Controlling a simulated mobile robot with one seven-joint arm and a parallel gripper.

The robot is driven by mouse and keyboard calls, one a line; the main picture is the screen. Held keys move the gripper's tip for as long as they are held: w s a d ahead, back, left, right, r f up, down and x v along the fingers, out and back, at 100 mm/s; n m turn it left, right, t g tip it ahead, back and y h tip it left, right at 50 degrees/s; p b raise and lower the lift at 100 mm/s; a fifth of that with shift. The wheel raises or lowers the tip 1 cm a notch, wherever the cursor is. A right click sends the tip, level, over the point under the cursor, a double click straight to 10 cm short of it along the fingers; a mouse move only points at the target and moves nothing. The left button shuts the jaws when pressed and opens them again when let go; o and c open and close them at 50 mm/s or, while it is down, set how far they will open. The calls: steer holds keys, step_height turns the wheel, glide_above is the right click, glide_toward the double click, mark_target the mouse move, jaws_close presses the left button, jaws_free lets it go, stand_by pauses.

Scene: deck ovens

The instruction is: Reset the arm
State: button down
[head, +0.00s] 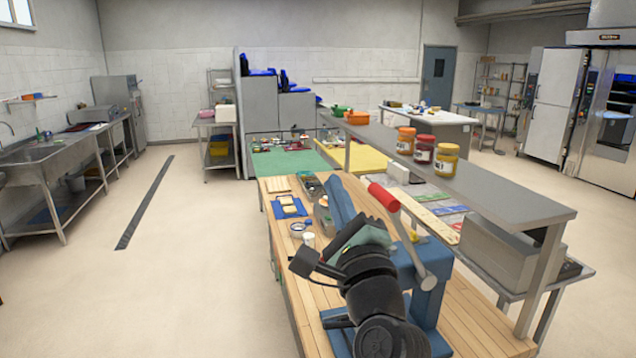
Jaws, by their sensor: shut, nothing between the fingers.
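My arm reaches up from the bottom of the head view over the wooden worktable (470,318). My gripper (342,242) is at its far end, in front of a blue press (410,262) with a red-handled lever (384,197). The gripper is shut and holds nothing. My own wrist hides part of the fingers and part of the press. I cannot tell whether the gripper touches the press or is apart from it.
A blue tray (279,210) with pale pieces and a white cup (308,239) are on the table left of my gripper. A raised shelf (480,190) with three jars (424,149) runs along the right. Open floor (205,270) lies to the left.

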steer(key=s+a+r+n+t+h+b, duration=0.1)
steer(key=s+r+n+t+b, duration=0.1)
steer(key=s+r+n, duration=0.2)
steer(key=s+a+r+n+t+h+b, duration=0.1)
steer(key=s+r+n, duration=0.4)
steer(key=s+n, duration=0.5)
steer(key=s+a+r+n+t+h+b, duration=0.1)
steer(key=s+r+n, duration=0.4)
steer(key=s, duration=0.5)
steer(key=n+t+h+b, duration=0.1)
steer(key=n+b, duration=0.1)
steer(key=shift+n+t+h, duration=0.3)
steer(key=shift+n, duration=0.1)
